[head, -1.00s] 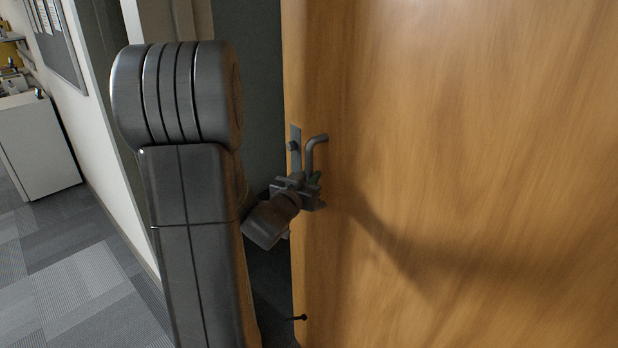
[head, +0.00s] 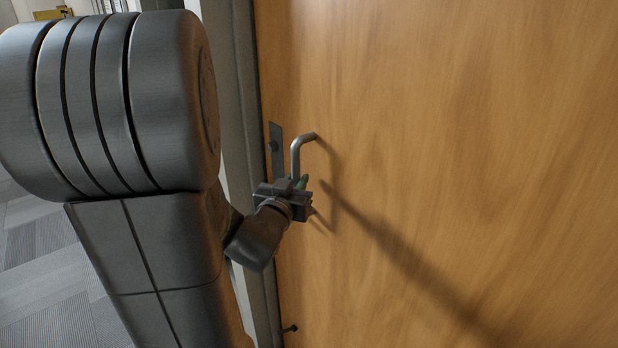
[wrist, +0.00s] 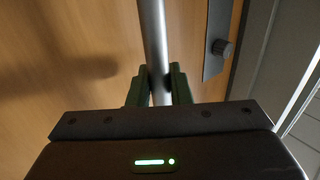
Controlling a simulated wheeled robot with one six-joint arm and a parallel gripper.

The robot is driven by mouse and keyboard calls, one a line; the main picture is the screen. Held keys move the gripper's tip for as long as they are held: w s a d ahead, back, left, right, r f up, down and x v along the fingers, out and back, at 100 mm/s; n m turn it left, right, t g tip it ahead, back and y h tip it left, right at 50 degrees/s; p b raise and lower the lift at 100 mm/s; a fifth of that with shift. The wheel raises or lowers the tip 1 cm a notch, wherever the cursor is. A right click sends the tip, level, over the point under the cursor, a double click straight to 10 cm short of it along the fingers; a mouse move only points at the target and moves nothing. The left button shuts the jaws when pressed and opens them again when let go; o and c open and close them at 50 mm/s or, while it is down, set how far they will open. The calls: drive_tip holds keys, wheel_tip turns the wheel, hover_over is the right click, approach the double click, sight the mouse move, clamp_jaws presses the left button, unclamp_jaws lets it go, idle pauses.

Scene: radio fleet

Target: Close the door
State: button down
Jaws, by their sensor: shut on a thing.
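The wooden door (head: 440,120) fills the right of the head view. Its left edge lies close along the grey door frame (head: 241,110), with no clear gap showing there. A metal bar handle (head: 296,155) stands out from the door beside a lock plate with a knob (head: 275,147). My gripper (head: 300,184) is at the lower part of the handle. In the wrist view, its two green fingers (wrist: 161,84) are closed on either side of the handle bar (wrist: 154,40). The lock plate (wrist: 216,40) is to the right there.
My arm covers much of the left of the head view. Grey carpet (head: 45,240) shows beyond it on the left. A small dark stop or peg (head: 290,328) sits low near the door's edge. A pale frame (wrist: 280,60) runs beside the door in the wrist view.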

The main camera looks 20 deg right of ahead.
drive_tip(key=shift+s+a+f+y, duration=0.15)
drive_tip(key=shift+s+a+y, duration=0.2)
drive_tip(key=shift+a, duration=0.2)
drive_tip(key=c, duration=1.5)
unclamp_jaws()
drive_tip(key=shift+a, duration=0.3)
drive_tip(key=shift+o, duration=0.6)
drive_tip(key=shift+a, duration=0.3)
drive_tip(key=shift+d, duration=0.1)
drive_tip(key=shift+d, duration=0.1)
drive_tip(key=p+v, duration=0.1)
drive_tip(key=v, duration=1.2)
drive_tip(key=shift+s+a, duration=0.3)
drive_tip(key=shift+w+d+f, duration=0.1)
drive_tip(key=shift+w+d, duration=0.05)
drive_tip(key=b+x, duration=0.1)
drive_tip(key=x, duration=1.2)
drive_tip(key=shift+w+d+r, duration=0.15)
drive_tip(key=shift+d+r, duration=0.1)
